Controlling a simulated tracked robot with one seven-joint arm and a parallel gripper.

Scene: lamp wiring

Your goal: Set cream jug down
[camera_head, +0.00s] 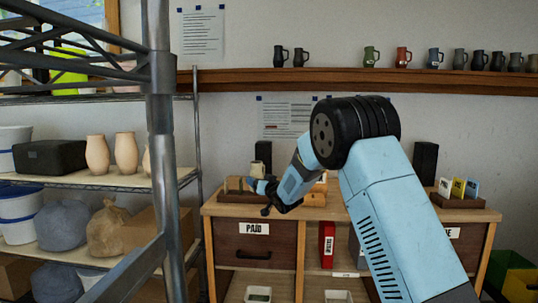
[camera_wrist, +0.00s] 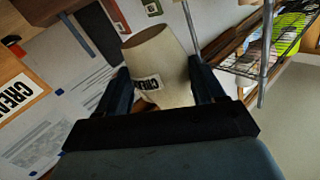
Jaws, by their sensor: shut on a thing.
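The cream jug (camera_wrist: 160,62) is a pale, tapered vessel with a label on its side, partly readable as "CREAM". My gripper (camera_wrist: 157,88) is shut on it, one dark finger on each side. In the head view the jug (camera_head: 258,169) shows small and pale at my gripper (camera_head: 260,185), over the left part of the wooden cabinet (camera_head: 315,211). I cannot tell whether its base touches anything. A wooden piece with a "CREA…" label (camera_wrist: 20,95) is at the left of the wrist view, apart from the jug.
A drawer marked "PAID" (camera_head: 254,228) is below my gripper. A dark upright box (camera_head: 263,155) stands behind it. A wire shelf rack (camera_head: 100,185) with vases fills the left. A card holder (camera_head: 458,199) is at the cabinet's right. Mugs line a wall shelf (camera_head: 350,79).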

